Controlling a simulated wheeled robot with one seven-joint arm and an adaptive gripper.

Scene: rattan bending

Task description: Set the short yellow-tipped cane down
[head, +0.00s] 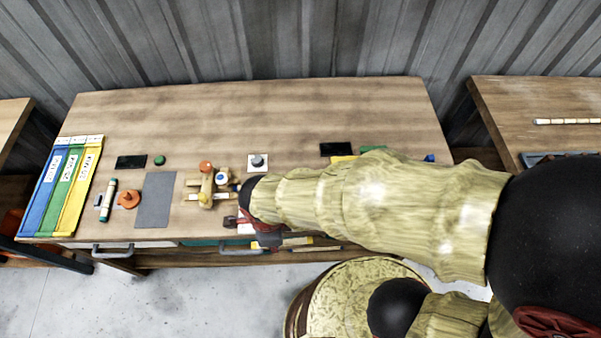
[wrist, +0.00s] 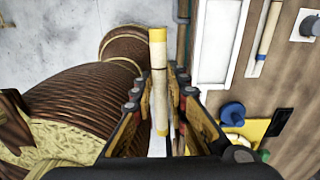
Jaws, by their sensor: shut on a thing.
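The short yellow-tipped cane (wrist: 158,75) is pale, with a yellow band at its far end, and stands out past the fingertips in the wrist view. My gripper (wrist: 160,100) is shut on it, with one finger on each side. The lower part of the cane is partly hidden between the fingers. In the head view my gripper (head: 262,232) is at the front edge of the workbench, largely hidden by my arm. The wrist view shows floor behind the cane, with the bench to the right.
The workbench (head: 240,110) holds a wooden jig (head: 207,188), a grey mat (head: 155,200), an orange knob (head: 129,199) and blue, green and yellow strips (head: 63,190) at left. Its back middle is clear. A white tray-like part (wrist: 216,45) lies right of the cane in the wrist view.

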